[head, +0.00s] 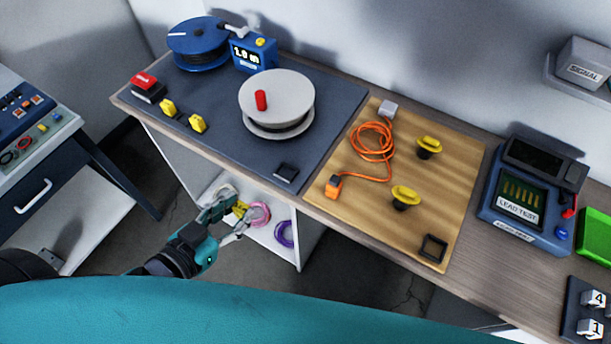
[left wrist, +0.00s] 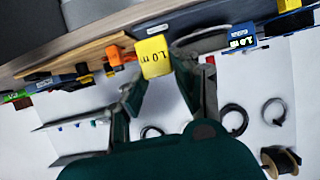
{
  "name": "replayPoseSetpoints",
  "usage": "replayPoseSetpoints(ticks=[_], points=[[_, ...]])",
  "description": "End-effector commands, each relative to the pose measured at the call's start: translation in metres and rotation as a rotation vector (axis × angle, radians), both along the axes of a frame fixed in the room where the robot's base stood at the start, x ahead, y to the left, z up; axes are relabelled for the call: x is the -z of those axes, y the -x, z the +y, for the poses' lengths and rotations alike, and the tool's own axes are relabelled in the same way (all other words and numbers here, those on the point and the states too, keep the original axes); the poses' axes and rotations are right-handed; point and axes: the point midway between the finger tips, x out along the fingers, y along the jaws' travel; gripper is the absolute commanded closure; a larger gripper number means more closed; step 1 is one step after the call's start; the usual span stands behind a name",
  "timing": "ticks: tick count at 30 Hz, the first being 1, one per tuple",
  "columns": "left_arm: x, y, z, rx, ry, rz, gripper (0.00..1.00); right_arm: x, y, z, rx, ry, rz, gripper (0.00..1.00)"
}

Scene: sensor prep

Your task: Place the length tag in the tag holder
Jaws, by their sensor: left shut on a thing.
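My left gripper (head: 238,214) is shut on a yellow length tag (left wrist: 153,57) marked "1.0 m". The left wrist view shows the tag between the fingertips (left wrist: 158,74). In the head view the gripper is in front of the bench edge, over the lower shelf, and mostly covers the tag. A small black square frame (head: 433,248), which looks like the tag holder, lies at the front right of the wooden board, well to the right of the gripper. It appears empty. My right gripper is not in view.
The wooden board (head: 340,193) also carries an orange cable (head: 372,142) and two yellow-topped knobs (head: 404,196). A lead tester (head: 520,205) stands right.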

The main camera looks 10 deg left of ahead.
Motion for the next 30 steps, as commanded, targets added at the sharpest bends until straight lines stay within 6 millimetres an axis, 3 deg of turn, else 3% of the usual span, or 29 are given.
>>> replayPoseSetpoints(ticks=[9,18,25,30], points=[[0.0,-0.06,-0.022,0.0,0.001,-0.008,0.92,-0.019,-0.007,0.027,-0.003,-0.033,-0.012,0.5],[0.007,-0.125,-0.047,0.0,0.0,-0.005,0.92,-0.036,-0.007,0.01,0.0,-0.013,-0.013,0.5],[0.015,-0.144,-0.055,0.0,-0.001,0.0,0.92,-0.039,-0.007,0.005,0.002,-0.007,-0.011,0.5],[0.037,-0.143,-0.055,0.0,-0.001,0.004,0.92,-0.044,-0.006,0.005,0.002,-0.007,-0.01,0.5]])
